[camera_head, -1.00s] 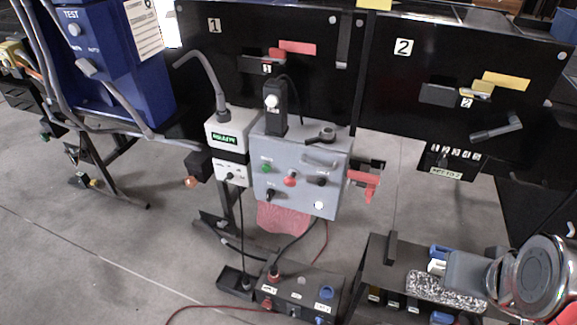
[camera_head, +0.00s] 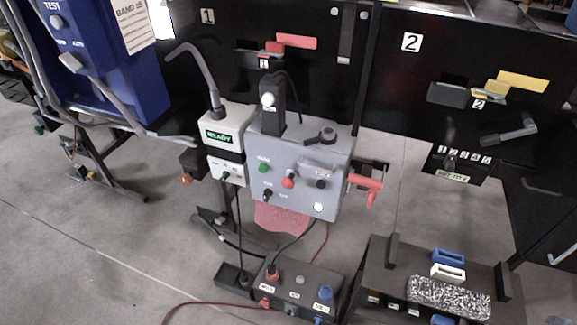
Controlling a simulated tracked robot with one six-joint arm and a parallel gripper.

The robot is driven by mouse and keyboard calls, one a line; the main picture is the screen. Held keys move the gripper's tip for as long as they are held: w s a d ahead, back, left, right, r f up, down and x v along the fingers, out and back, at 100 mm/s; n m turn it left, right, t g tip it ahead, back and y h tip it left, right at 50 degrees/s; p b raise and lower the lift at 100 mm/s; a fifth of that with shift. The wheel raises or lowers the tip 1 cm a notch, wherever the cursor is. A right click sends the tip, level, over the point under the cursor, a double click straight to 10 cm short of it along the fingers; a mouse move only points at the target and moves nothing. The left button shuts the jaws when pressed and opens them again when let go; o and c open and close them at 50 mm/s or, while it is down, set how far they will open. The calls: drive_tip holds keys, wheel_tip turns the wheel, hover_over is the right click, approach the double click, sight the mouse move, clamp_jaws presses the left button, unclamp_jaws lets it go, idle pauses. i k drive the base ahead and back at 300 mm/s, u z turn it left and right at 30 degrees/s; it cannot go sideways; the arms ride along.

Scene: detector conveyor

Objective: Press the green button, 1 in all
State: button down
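The green button (camera_head: 264,168) is a small round knob on the upper left of the front of a grey control box (camera_head: 335,185). A red button (camera_head: 288,182) is right of it and slightly lower. Dark knobs sit at its right and below it, and a white round part (camera_head: 318,207) is at the lower right. A white unit (camera_head: 226,125) left of the box has a green lit display reading READY. My gripper is not in view, and nothing covers the green button.
A red clamp handle (camera_head: 366,187) sticks out right of the box. A dark socket box (camera_head: 303,290) with cables stands below on the floor. A low shelf (camera_head: 385,262) stands at lower right. Black numbered panels (camera_head: 450,60) rise behind. A blue cabinet (camera_head: 110,85) is at left.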

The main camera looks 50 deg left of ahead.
sight(262, 168)
drive_tip(key=z, duration=1.35)
drive_tip(key=k, duration=2.1)
drive_tip(key=u, duration=1.3)
